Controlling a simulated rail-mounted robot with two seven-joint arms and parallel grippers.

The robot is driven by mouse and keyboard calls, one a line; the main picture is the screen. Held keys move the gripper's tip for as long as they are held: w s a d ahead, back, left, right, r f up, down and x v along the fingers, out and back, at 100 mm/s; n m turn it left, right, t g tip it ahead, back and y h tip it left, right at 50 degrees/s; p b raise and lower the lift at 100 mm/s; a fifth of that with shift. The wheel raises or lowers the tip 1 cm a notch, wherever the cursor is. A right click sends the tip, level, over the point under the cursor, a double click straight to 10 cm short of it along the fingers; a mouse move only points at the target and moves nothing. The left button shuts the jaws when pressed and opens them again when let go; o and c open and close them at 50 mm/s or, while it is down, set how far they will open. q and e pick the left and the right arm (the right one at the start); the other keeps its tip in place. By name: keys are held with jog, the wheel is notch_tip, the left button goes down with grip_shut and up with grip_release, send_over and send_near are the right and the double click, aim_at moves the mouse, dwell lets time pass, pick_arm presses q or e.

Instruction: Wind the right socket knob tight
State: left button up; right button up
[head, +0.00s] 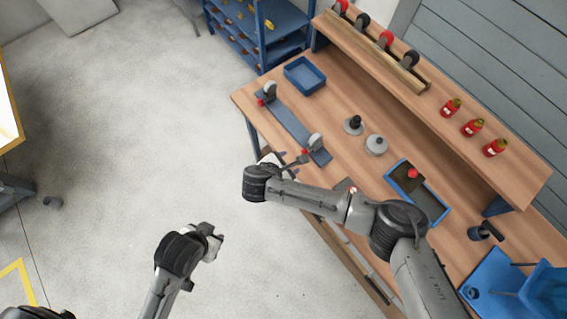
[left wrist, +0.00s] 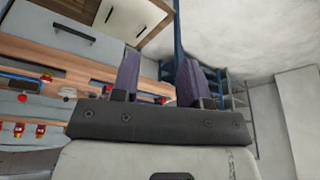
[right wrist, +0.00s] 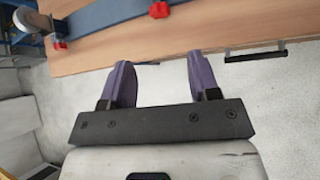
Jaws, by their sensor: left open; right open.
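A long blue bar lies along the bench's front edge (head: 285,125). Its right end carries a grey round socket (head: 315,142) with a red right socket knob (head: 305,152); the left end has a similar grey socket (head: 269,90) and red knob (head: 261,103). My right gripper (head: 293,159) is open and empty just in front of the right knob. In the right wrist view the star-shaped right knob (right wrist: 159,10) is beyond and between the spread fingers (right wrist: 160,65), apart from them. My left gripper (head: 217,241) is open and empty over the floor, away from the bench; its fingers (left wrist: 160,75) show spread.
A blue bin (head: 304,75), a black-knobbed piece (head: 353,124), a grey disc (head: 376,144) and a blue tray (head: 418,193) stand on the bench. Red bottles (head: 471,127) stand on the raised shelf. A dark drawer handle (right wrist: 255,56) sticks out below the bench edge.

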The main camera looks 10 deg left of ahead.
jog(key=shift+v, duration=1.05)
